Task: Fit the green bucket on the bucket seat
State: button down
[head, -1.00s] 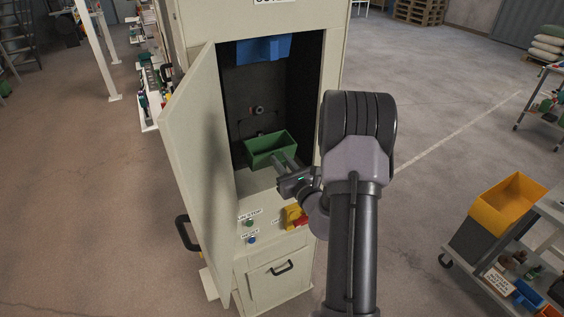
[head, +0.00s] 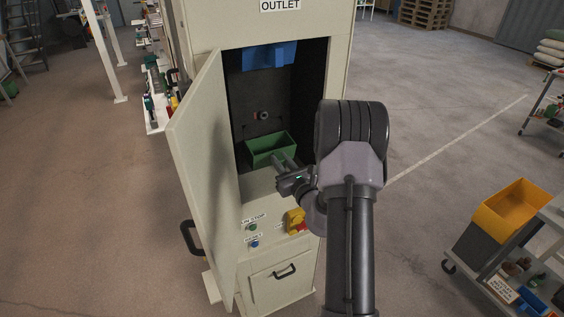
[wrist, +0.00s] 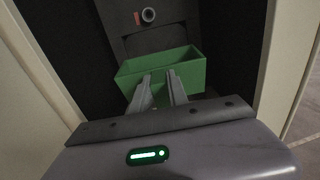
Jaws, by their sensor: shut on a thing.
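The green bucket (head: 268,150) is inside the open cabinet, below the blue bucket (head: 268,54) at the top of the opening. My gripper (head: 283,163) reaches in through the doorway and is shut on the near wall of the green bucket. In the wrist view the green bucket (wrist: 161,76) looks upright and empty, with the two fingers of my gripper (wrist: 160,83) at its near wall. The bucket seat is not clearly seen; the bucket and fingers hide what lies under it.
The cabinet door (head: 207,165) stands open on the left. A yellow and red switch (head: 296,221) and push buttons (head: 252,227) are on the front panel below the opening. A cart with a yellow bin (head: 515,208) stands at the right. Floor between is clear.

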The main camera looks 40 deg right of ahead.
jog(key=shift+x, duration=0.8)
jog(key=c, duration=1.2)
grip_release()
